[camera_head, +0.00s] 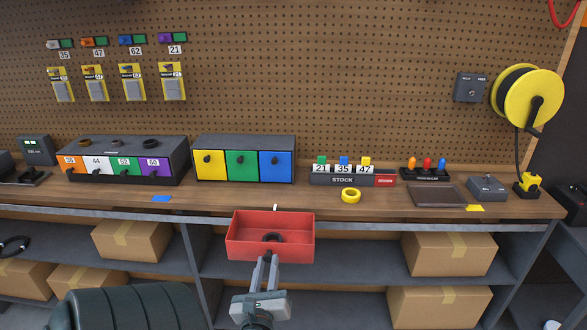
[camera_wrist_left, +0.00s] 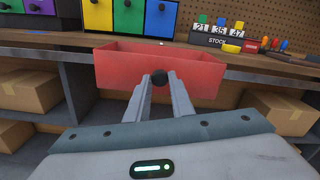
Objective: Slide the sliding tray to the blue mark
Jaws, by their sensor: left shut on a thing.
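The sliding tray (camera_head: 243,248) is a red open box at the front edge of the workbench, near the middle of the head view. A dark ring lies inside it, and a small white tab (camera_head: 275,207) stands at its back edge. The blue mark (camera_head: 161,199) is a flat patch on the bench's front edge, well to the left of the tray. My left gripper (camera_head: 267,262) is shut on the black knob (camera_wrist_left: 159,77) on the tray's front wall; the tray also shows in the left wrist view (camera_wrist_left: 205,75). My right gripper is not in view.
A grey rail (camera_head: 370,223) runs along the bench front. A yellow mark (camera_head: 475,208) lies at the right. Drawer units (camera_head: 244,143), a stock board (camera_head: 340,180) and a yellow tape roll (camera_head: 350,195) stand behind. Cardboard boxes (camera_head: 132,240) sit on shelves below.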

